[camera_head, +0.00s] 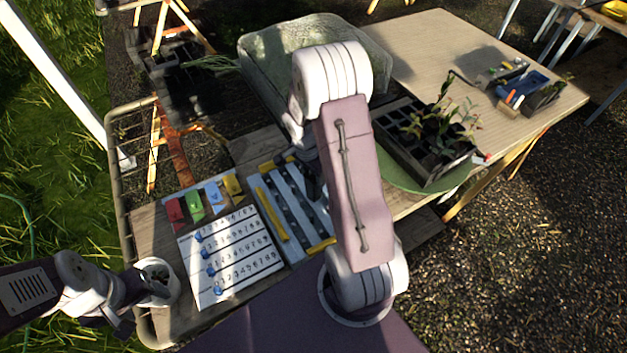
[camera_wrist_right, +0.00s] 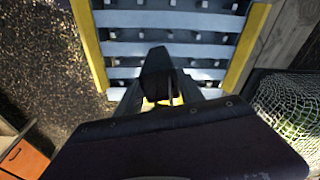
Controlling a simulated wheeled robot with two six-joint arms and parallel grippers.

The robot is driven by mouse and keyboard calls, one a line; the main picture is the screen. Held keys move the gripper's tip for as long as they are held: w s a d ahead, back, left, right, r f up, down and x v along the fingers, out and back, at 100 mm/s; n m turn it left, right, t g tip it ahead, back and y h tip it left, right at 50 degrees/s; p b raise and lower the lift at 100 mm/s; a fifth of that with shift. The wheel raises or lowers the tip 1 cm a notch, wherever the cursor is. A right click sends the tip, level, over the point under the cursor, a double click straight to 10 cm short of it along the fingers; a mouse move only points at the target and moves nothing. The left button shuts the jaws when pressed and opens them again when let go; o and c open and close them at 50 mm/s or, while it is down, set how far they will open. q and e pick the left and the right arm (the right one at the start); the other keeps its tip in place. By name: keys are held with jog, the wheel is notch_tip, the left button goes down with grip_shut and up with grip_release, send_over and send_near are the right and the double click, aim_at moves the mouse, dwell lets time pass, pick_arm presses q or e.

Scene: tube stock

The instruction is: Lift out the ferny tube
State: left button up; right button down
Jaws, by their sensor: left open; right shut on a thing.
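Leafy plants (camera_head: 440,125) stand in a black celled tray (camera_head: 400,150) on the right table; I cannot tell which one is the ferny tube. My right gripper (camera_wrist_right: 160,90) is over the blue-grey rack with yellow edges (camera_wrist_right: 255,40), which also shows in the head view (camera_head: 265,215). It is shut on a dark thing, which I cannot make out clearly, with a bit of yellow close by. In the head view my right arm largely hides this gripper. My left gripper (camera_head: 155,290) is open at the lower left, by a white round pot (camera_head: 160,268).
A white numbered sheet (camera_head: 230,255) lies left of the rack, with coloured cards (camera_head: 205,200) behind it. A large pale tub (camera_head: 265,50) stands at the back. A blue tray (camera_head: 525,88) is at the far right. The right table's middle back (camera_head: 430,45) is clear.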

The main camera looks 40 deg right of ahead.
jog(key=s+d+r+b, duration=0.1)
jog(key=s+d+r, duration=0.6)
jog(key=d, duration=0.2)
jog(key=shift+d+r, duration=0.2)
jog(key=shift+r, duration=0.05)
